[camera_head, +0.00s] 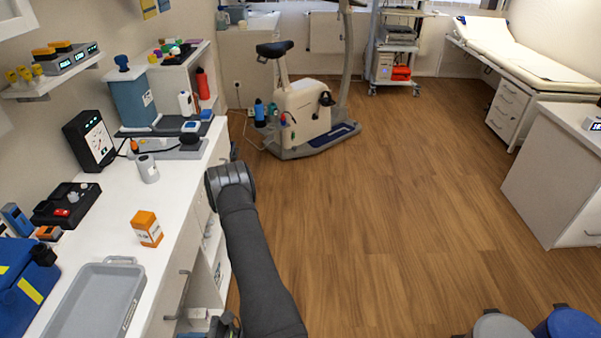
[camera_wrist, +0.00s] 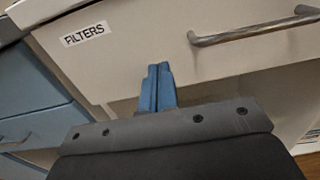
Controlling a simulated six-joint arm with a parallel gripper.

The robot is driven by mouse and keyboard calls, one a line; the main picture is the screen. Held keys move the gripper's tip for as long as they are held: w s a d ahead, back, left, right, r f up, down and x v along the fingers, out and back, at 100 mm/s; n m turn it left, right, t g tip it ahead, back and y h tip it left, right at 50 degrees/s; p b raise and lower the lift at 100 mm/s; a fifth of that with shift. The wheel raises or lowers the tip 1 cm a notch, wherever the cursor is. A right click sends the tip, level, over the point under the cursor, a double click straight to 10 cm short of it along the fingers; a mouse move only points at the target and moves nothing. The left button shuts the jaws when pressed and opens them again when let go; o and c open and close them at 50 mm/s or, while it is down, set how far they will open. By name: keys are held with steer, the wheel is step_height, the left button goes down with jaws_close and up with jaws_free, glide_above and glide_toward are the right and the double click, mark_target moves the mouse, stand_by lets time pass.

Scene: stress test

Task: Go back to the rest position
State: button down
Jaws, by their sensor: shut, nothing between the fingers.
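My gripper (camera_wrist: 158,72) shows in the wrist view as two blue fingers pressed together, with nothing between them. It is in front of a pale drawer front (camera_wrist: 130,55) with a "FILTERS" label (camera_wrist: 84,34) and to the left of a metal bar handle (camera_wrist: 255,28). I cannot tell whether the fingertips touch the drawer front. In the head view my dark arm reaches forward beside the front edge of the white counter (camera_head: 185,215); the fingers are hidden there.
On the counter are a grey tray (camera_head: 95,305), an orange-and-white box (camera_head: 146,228), a grey-white cylinder (camera_head: 147,169) and a black device (camera_head: 66,204). An exercise bike (camera_head: 300,110) stands farther back.

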mark_target(160, 337)
steer(key=shift+a, duration=2.15)
steer(key=c, duration=2.1)
jaws_free()
